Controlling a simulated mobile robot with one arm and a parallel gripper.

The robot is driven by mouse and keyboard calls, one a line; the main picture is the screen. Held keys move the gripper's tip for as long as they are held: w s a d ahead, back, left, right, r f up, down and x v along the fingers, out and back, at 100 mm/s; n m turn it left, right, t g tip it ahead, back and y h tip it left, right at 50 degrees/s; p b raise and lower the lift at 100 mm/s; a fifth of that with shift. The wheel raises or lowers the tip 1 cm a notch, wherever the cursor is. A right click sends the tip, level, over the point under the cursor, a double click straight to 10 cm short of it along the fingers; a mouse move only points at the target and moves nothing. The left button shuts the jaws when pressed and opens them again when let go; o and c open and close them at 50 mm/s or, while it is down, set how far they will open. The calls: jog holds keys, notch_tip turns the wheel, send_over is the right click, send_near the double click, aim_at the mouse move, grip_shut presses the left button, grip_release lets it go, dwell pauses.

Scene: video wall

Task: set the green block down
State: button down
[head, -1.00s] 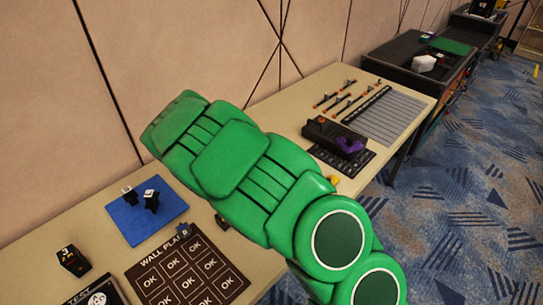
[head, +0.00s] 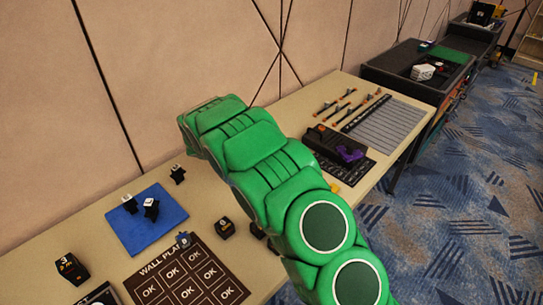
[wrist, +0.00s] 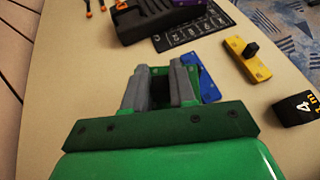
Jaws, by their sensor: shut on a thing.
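My gripper (wrist: 158,80) shows in the wrist view, its two grey fingers shut on a dark thing that I take to be the green block. Only a narrow dark green edge and a black part of it show, and the fingers cover most of it. In the head view my green arm hides the gripper and the block. The gripper is above the beige table (wrist: 90,65). I cannot tell whether the block touches the table. A blue piece (wrist: 209,92) lies just right of the fingers.
A yellow piece with a black knob (wrist: 247,60) and a black numbered block (wrist: 297,108) lie to the right. A dark console (wrist: 157,15) stands beyond. In the head view a blue mat (head: 135,235) with black pieces and a dark OK board (head: 187,275) lie on the left.

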jog(key=w+f, duration=0.4)
jog(key=w+a+f, duration=0.1)
jog(key=w+f, duration=0.1)
jog(key=w, duration=0.1)
jog(key=shift+f, duration=0.2)
jog(key=shift+w+a+f, duration=0.1)
jog(key=shift+w+f, duration=0.3)
jog(key=shift+f, duration=0.1)
jog(key=shift+w+f, duration=0.1)
jog(key=shift+f, duration=1.4)
jog(key=shift+f, duration=0.1)
jog(key=c, duration=0.9)
grip_release()
jog(key=v, duration=1.2)
